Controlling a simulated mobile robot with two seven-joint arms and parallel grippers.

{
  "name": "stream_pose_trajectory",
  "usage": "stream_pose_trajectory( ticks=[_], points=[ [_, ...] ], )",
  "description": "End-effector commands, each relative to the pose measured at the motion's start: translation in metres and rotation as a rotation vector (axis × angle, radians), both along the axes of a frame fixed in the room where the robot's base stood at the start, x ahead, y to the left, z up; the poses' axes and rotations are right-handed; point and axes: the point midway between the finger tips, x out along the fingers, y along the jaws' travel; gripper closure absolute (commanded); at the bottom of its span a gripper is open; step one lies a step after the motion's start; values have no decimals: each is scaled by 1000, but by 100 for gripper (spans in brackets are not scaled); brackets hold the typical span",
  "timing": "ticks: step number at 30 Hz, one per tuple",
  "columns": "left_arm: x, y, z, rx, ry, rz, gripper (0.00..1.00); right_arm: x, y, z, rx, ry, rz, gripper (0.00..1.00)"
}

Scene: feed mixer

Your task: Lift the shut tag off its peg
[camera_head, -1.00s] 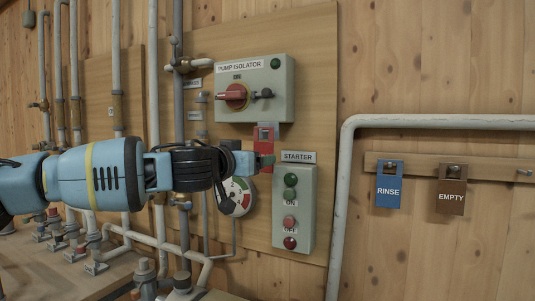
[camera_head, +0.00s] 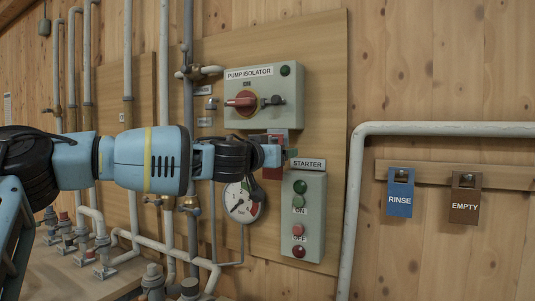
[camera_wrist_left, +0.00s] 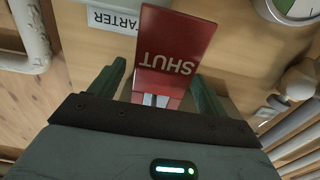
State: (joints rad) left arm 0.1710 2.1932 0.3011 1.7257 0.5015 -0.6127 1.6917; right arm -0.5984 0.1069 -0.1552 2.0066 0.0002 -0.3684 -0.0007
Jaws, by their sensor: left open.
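The red shut tag (camera_head: 278,139) hangs on the board between the pump isolator box and the starter box, partly covered by my left gripper (camera_head: 287,154). In the left wrist view the tag (camera_wrist_left: 172,52) shows upside down with the word SHUT. My left gripper (camera_wrist_left: 158,88) is open there, one green finger on each side of the tag's narrow end, with gaps visible. A small pale piece shows at that end; I cannot tell whether it is the peg. My right gripper is not in view.
The pump isolator box (camera_head: 285,101) with its red handle is just above, the starter box (camera_head: 303,222) just below. A gauge (camera_head: 240,203) hangs beneath my gripper. Blue RINSE (camera_head: 400,199) and brown EMPTY (camera_head: 464,205) tags hang on a rail at right. Pipes stand at left.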

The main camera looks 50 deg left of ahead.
Motion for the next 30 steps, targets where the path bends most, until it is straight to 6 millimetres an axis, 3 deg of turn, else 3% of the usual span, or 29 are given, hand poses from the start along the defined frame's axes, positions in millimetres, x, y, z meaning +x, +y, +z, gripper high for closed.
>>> stream_pose_trajectory(
  ticks=[14,25,30],
  points=[
    [11,3,0,0,0,-2,24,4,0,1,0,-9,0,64],
    [10,3,0,0,0,-1,71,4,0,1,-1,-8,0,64],
    [10,3,1,-1,0,-1,71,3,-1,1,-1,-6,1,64]
  ],
)
